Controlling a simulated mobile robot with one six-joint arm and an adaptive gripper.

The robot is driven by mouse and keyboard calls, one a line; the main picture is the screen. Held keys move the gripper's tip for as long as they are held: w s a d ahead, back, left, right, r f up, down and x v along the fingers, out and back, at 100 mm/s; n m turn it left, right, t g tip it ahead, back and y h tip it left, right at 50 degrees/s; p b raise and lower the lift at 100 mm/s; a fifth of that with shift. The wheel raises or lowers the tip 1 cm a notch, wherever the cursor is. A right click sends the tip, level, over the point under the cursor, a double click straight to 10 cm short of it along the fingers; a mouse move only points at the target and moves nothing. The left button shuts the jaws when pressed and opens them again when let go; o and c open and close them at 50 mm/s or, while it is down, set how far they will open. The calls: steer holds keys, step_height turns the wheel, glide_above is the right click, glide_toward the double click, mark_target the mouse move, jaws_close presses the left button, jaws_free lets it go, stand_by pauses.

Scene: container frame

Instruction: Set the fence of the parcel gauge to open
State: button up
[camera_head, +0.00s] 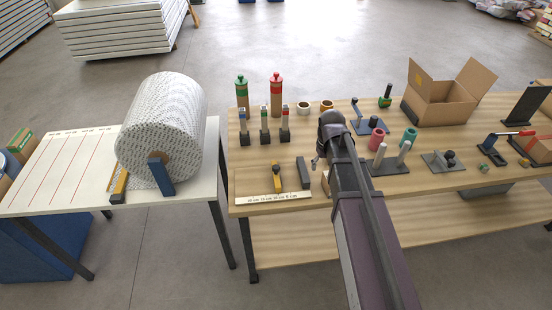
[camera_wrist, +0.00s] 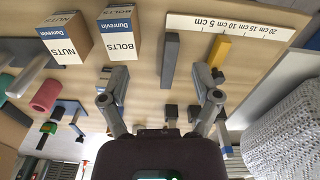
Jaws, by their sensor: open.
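The parcel gauge (camera_head: 250,199) lies at the left front of the wooden bench, a pale strip marked 20, 15, 10 and 5 cm. It also shows at the top of the wrist view (camera_wrist: 268,29). Its yellow fence (camera_head: 276,178) stands at the strip, near the middle marks; it also shows in the wrist view (camera_wrist: 218,52). A dark grey bar (camera_head: 304,173), seen in the wrist view too (camera_wrist: 170,60), stands apart from the fence with a gap between. My gripper (camera_wrist: 160,90) is open and empty, its fingers spread wide; in the wrist view one fingertip appears near the fence's end.
Boxes labelled NUTS (camera_wrist: 66,38) and BOLTS (camera_wrist: 118,35) stand beside the gauge. Behind it are several small upright holders (camera_head: 264,130) and red and green bottles (camera_head: 276,95). A large roll (camera_head: 165,125) sits on the left table. An open carton (camera_head: 445,98) stands further right.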

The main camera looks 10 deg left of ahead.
mark_target(276, 167)
steer(key=w+a+n, duration=0.2)
steer(key=w+a, duration=0.2)
steer(key=a, duration=0.4)
steer(key=w+a+n, duration=0.3)
steer(key=w+a, duration=0.2)
steer(key=a, duration=0.4)
steer(key=shift+a+r, duration=0.15)
steer(key=shift+r, duration=0.15)
steer(key=shift+f, duration=0.1)
step_height(276, 167, down, 14)
steer(key=b, duration=1.3)
steer(key=shift+r+b, duration=0.2)
steer(key=shift+b, duration=0.15)
jaws_close()
